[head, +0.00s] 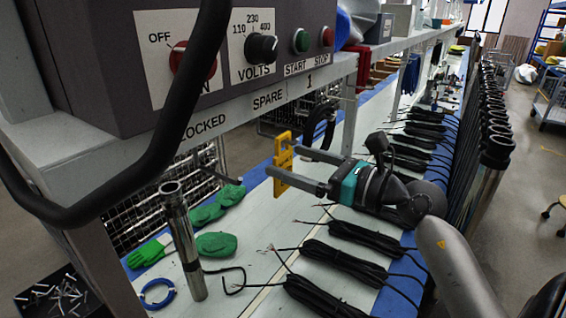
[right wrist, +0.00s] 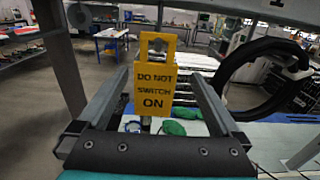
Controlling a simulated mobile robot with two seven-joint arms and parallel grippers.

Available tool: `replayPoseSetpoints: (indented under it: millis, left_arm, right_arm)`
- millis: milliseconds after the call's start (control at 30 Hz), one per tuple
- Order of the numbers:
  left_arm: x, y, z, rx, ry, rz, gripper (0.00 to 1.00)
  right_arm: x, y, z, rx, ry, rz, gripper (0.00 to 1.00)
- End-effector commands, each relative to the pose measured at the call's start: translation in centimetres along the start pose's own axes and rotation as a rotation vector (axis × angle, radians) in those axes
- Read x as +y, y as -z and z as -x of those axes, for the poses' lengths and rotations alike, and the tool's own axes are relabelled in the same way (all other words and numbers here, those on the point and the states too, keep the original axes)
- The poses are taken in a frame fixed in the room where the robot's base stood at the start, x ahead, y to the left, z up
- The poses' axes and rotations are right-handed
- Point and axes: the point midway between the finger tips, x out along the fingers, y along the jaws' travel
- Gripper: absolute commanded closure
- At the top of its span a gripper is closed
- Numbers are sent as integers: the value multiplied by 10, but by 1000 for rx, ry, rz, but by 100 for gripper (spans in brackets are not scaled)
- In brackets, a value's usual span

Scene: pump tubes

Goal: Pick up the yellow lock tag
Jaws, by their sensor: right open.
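The yellow lock tag (head: 283,165) is upright below the shelf rail in the head view, with a notched outline. In the right wrist view the tag (right wrist: 156,88) faces me, with a hole near its top and the words "DO NOT SWITCH ON". My right gripper (head: 282,167) comes in from the right, its two fingers apart at the tag. In the right wrist view the fingers (right wrist: 158,78) stand on either side of the tag, with visible gaps. What the tag hangs from is unclear. My left gripper is not in view.
A grey control box (head: 200,60) with a red switch and knob sits above the white rail (head: 300,97). A black curved bar (head: 165,140) crosses the left foreground. A metal tube (head: 183,240), green gloves (head: 216,244) and several black cable bundles (head: 345,262) lie or stand on the bench.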

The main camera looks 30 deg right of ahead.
Motion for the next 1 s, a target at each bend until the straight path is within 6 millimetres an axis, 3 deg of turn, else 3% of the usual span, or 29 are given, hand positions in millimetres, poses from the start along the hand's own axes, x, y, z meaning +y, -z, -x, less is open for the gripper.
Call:
replayPoseSetpoints:
  millis: [167,500,800,1000]
  left_arm:
    - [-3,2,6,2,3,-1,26]
    - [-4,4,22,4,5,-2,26]
    - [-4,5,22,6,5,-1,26]
    - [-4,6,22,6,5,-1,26]
  right_arm:
    - [1,-2,-10,-2,-1,-2,0]
    - [6,-5,-51,-2,0,-2,0]
    - [6,-3,-55,0,0,-1,0]
    - [6,-3,-54,0,0,-1,21]
